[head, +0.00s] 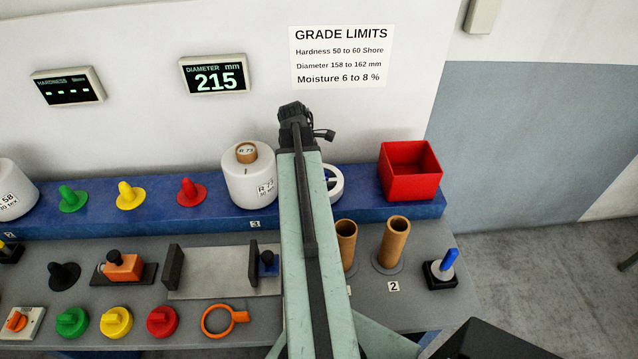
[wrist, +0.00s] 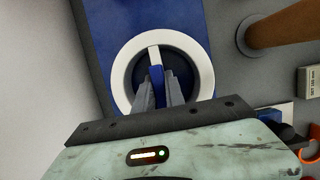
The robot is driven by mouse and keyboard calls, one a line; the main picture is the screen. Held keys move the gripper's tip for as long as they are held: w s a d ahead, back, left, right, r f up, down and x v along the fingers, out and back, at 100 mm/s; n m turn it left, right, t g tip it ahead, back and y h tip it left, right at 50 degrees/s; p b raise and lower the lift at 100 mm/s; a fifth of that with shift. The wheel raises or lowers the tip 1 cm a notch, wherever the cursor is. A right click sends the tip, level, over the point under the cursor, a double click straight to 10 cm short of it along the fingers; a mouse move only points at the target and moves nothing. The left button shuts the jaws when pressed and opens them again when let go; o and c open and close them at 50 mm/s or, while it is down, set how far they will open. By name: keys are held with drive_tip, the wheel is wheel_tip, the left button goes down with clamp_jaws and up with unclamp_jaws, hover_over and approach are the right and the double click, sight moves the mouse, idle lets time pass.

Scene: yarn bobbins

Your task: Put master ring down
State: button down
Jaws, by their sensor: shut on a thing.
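The master ring, a white ring with a crossbar, shows in the wrist view (wrist: 123,82) over a dark round area on the blue shelf. My gripper (wrist: 158,88) is shut on the ring's crossbar, which has a blue part between the fingers. In the head view, the white ring (head: 336,183) shows at the blue shelf, right of my arm, which hides its left part and my gripper. I cannot tell whether the ring touches the shelf or hangs just above it.
A white yarn bobbin (head: 249,180) stands left of my arm on the blue shelf (head: 400,212). A red bin (head: 410,172) is to the right. Two brown tubes (head: 393,243) (head: 346,242) stand on the grey bench in front. An orange ring (head: 208,321) lies at the front.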

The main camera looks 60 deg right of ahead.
drive_tip(key=shift+f, duration=0.15)
drive_tip(key=shift+f, duration=0.2)
drive_tip(key=c, duration=1.4)
unclamp_jaws()
drive_tip(key=p+v, duration=1.2)
drive_tip(key=shift+r, duration=0.15)
